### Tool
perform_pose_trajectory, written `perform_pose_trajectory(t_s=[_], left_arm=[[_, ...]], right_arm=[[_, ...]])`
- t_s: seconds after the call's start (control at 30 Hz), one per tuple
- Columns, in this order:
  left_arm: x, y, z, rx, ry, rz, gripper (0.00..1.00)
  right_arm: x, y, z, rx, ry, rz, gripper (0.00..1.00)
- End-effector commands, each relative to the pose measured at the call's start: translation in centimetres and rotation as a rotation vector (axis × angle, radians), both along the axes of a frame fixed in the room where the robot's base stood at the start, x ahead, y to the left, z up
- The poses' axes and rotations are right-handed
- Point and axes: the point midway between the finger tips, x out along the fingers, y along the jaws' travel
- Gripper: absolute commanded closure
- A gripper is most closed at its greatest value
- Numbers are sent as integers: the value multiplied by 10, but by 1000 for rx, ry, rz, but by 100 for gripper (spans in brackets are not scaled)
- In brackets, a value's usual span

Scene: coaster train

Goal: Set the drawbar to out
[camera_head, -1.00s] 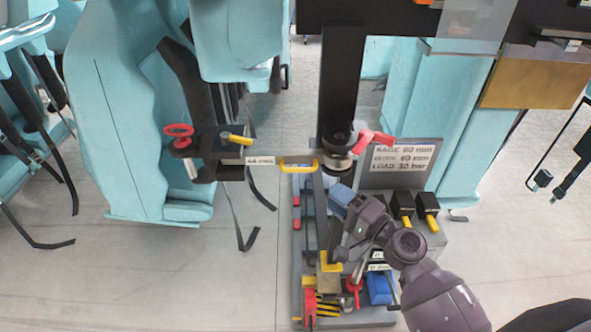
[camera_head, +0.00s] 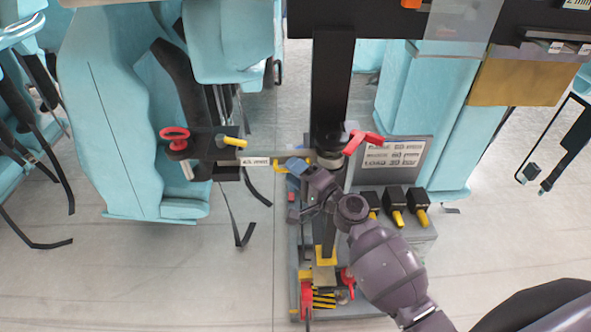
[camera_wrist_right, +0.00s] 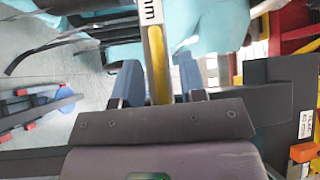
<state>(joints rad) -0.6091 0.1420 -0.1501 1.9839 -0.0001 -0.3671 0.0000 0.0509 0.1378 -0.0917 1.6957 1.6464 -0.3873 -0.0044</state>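A yellow handle (camera_head: 280,169) sits at the right end of a bar with a white label (camera_head: 254,161), left of the black post; I take it for the drawbar, but cannot read the label fully. My right gripper (camera_head: 294,167) is at this handle and partly covers it. In the right wrist view, a yellow bar (camera_wrist_right: 157,62) runs between the two blue fingertips (camera_wrist_right: 158,82), with small gaps on both sides, so the gripper looks open around it. My left gripper is not in view.
A red knob (camera_head: 174,134) and a yellow lever (camera_head: 234,142) are on a black bracket to the left. A red handle (camera_head: 364,139) sticks out beside the black post (camera_head: 331,85). Several black boxes with yellow levers (camera_head: 398,218) stand right of my arm. Teal seats surround the place.

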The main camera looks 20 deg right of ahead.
Motion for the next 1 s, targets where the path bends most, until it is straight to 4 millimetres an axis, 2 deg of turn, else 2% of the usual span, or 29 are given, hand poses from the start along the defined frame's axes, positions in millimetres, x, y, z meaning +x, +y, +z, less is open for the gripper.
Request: perform_pose_trajectory(t_s=[0.2,0.4,0.47,1.0], left_arm=[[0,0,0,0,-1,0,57],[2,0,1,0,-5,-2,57],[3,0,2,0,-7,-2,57],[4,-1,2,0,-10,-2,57]], right_arm=[[0,0,0,0,0,0,62],[0,0,0,0,0,0,93],[0,0,0,0,0,0,100],[2,3,0,0,0,-1,100]])
